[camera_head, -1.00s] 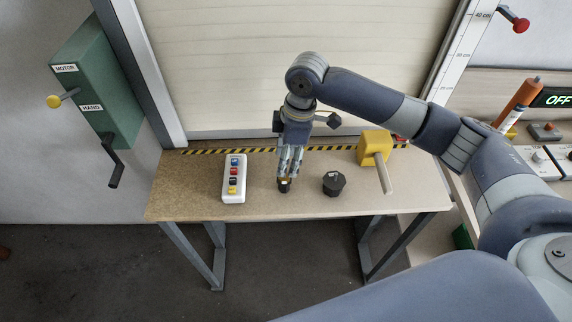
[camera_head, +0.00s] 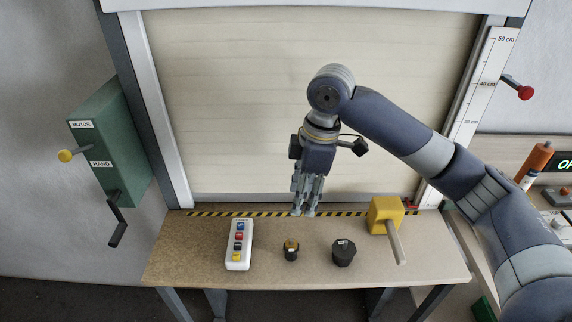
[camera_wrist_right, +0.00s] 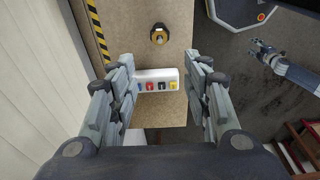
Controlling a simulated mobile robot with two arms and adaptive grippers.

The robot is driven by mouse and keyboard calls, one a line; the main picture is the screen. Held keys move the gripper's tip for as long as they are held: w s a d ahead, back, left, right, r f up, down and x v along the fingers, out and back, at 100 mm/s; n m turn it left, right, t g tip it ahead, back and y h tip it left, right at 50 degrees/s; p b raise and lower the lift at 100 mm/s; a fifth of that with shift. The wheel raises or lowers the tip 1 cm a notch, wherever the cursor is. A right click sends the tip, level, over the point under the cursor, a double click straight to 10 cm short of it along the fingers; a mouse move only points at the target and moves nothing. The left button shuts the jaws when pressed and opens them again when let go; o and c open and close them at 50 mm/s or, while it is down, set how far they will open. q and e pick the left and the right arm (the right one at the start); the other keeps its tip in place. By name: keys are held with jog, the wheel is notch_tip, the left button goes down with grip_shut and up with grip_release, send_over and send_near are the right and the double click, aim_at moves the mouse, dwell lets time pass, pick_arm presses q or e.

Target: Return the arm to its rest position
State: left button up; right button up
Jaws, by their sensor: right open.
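My right gripper (camera_head: 305,208) hangs fingers-down above the back part of the workbench (camera_head: 190,250), in front of the closed roller shutter (camera_head: 310,110). It is open and empty; in the right wrist view the two fingers (camera_wrist_right: 160,72) stand wide apart. A small black knob with a yellowish top (camera_head: 291,250) stands on the bench below the gripper, clear of it. It also shows in the wrist view (camera_wrist_right: 159,36). My left gripper (camera_wrist_right: 264,50) shows small at the right of the wrist view, away from the bench; its jaw state is unclear.
A white button box (camera_head: 238,261), a larger black knob (camera_head: 343,253) and a yellow block with a lever (camera_head: 384,214) are on the bench. A green MOTOR/HAND box (camera_head: 112,140) with a crank is at left. A height scale (camera_head: 486,85) is at right.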

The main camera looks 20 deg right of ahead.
jog(key=s+a+f+m+t+y, duration=0.1)
jog(key=s+a+f, duration=0.2)
jog(key=f, duration=0.2)
jog(key=s+a+f+m+y, duration=0.1)
jog(key=s+a+f+m, duration=0.15)
jog(key=f, duration=0.35)
jog(key=s+a+f+t, duration=0.1)
jog(key=s+a+f, duration=0.2)
jog(key=s+f, duration=0.15)
jog(key=s+d+f+m+t+h, duration=0.1)
jog(key=s+d+f+m+h, duration=0.1)
jog(key=s+d+f+m, duration=0.35)
jog(key=s+d+f+m+h, duration=0.2)
jog(key=s+d+m, duration=0.2)
jog(key=s+d, duration=0.4)
notch_tip(320, 180, down, 28)
jog(key=s+a+f+g+b, duration=0.1)
jog(key=s+a+b, duration=0.1)
jog(key=s+d+f+g+b, duration=0.1)
jog(key=s+d+f+b, duration=0.1)
jog(key=s+f, duration=1.5)
jog(key=shift+d+f+n, duration=0.3)
jog(key=shift+d, duration=0.4)
